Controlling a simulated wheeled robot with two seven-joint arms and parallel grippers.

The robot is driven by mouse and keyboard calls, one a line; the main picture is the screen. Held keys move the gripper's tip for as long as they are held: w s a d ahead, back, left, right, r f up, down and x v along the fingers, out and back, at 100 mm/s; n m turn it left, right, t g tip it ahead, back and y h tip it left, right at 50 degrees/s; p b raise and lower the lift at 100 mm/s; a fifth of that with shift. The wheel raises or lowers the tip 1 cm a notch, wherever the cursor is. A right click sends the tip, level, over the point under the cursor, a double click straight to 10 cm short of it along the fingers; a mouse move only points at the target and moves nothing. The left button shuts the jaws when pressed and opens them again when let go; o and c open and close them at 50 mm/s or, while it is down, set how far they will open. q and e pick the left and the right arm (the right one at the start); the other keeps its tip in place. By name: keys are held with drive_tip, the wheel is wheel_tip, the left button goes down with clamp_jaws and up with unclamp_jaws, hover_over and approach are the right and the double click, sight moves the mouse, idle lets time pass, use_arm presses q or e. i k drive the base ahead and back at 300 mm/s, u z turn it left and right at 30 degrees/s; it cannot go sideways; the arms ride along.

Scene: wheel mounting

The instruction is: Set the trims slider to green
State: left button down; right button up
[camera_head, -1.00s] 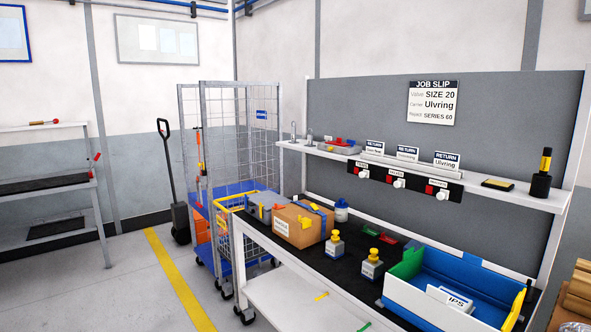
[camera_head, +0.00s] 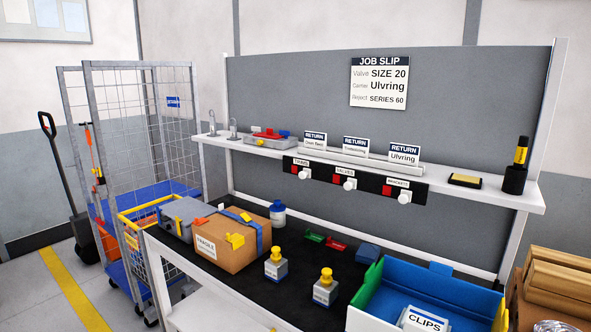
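The trims slider (camera_head: 304,174) is the leftmost of three white knobs on the black panel (camera_head: 319,180) along the front of the shelf. Its small label above seems to read TRIMS. A red patch (camera_head: 294,169) shows just left of its knob, so the knob stands to the right of the red. No green patch is visible at this slider. The valves knob (camera_head: 349,184) and the brackets knob (camera_head: 404,197) also stand right of their own red patches. Neither of my grippers is in view.
The bench below holds a cardboard box (camera_head: 232,245), two yellow-topped parts (camera_head: 276,264) and a blue bin (camera_head: 430,287). A wire cage trolley (camera_head: 140,140) stands at the left. Bare floor (camera_head: 40,290) shows at the lower left.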

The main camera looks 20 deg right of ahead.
sight(307, 172)
drive_tip(key=z, duration=0.65)
drive_tip(key=i, duration=0.9)
drive_tip(key=z, duration=0.95)
